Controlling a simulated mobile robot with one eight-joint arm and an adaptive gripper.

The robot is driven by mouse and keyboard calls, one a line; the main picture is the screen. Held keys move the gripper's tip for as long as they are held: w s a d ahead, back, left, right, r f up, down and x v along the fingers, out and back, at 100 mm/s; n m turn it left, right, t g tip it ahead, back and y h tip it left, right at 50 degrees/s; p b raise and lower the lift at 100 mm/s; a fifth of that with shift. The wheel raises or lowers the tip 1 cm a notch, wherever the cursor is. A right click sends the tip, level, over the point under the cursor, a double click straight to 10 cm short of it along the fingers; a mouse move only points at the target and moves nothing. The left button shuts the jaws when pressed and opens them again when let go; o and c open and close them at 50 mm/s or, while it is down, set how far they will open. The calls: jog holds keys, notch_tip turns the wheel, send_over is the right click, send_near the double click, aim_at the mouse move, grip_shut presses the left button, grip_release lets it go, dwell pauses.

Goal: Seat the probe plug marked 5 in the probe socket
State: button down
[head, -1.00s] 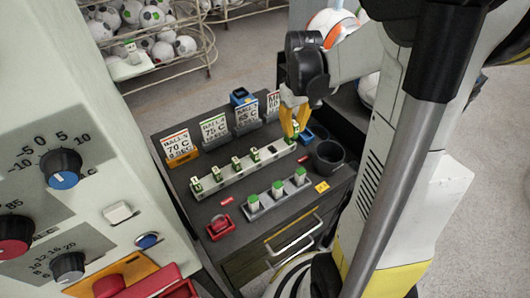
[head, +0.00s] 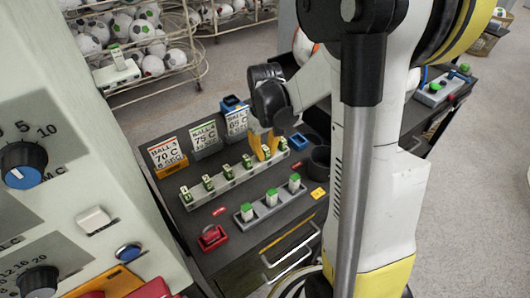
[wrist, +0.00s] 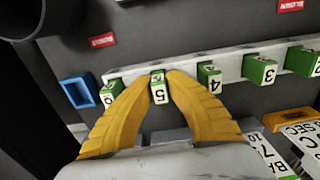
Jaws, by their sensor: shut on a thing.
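My gripper (wrist: 158,86) is shut on the plug marked 5 (wrist: 159,93), a small green and white block, with one yellow finger on each side. The plug stands in line with the others at the white rack (wrist: 133,73); I cannot tell if it is lifted at all. In the head view my gripper (head: 263,146) is at the right part of the rack (head: 222,184). Plug 6 (wrist: 108,97) and plug 4 (wrist: 211,80) stand on either side. I cannot tell for sure which thing is the probe socket.
A grey block with several green-topped pieces (head: 271,197) lies in front of the rack. Temperature cards (head: 205,137) stand behind it. A blue tray (wrist: 79,92) and a dark cup (head: 319,162) are near its right end. A white fixture (head: 116,71) sits by the ball basket.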

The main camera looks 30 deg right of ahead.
aim_at(265, 148)
jog(key=c, duration=1.5)
grip_release()
jog(key=shift+f, duration=0.1)
notch_tip(265, 148, up, 12)
jog(key=p, duration=0.4)
jog(key=s+a+r+t, duration=0.3)
jog(key=s+a, duration=0.2)
jog(key=a, duration=0.1)
jog(key=s+a+r+t, duration=0.4)
jog(key=s+a, duration=0.1)
jog(key=a, duration=0.2)
jog(key=shift+s+a, duration=0.25)
jog(key=shift+s, duration=0.15)
